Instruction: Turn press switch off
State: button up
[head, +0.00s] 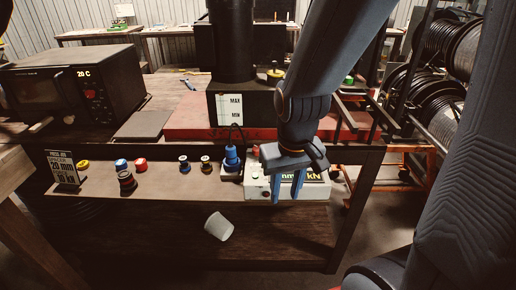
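A pale grey control box (256,187) with a partly covered mm/kN display stands on the shelf below the bench top. A small red button or lamp (254,169) shows on its upper left. I cannot tell for certain which part is the press switch, nor whether it is on or off. My gripper (286,197) points down in front of the box, its two blue fingers apart with nothing seen between them. The fingers cover part of the box's front. I cannot tell whether they touch it.
A blue plug (232,158) with a black cable stands just left of the box. Several small coloured knobs or caps (184,166) sit further left, with a sign (63,171) at the shelf's end.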

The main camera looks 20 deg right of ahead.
aim_at(256, 149)
jog(key=k, duration=0.55)
jog(key=u, duration=0.85)
jog(key=i, duration=1.1)
jog(key=z, duration=0.35)
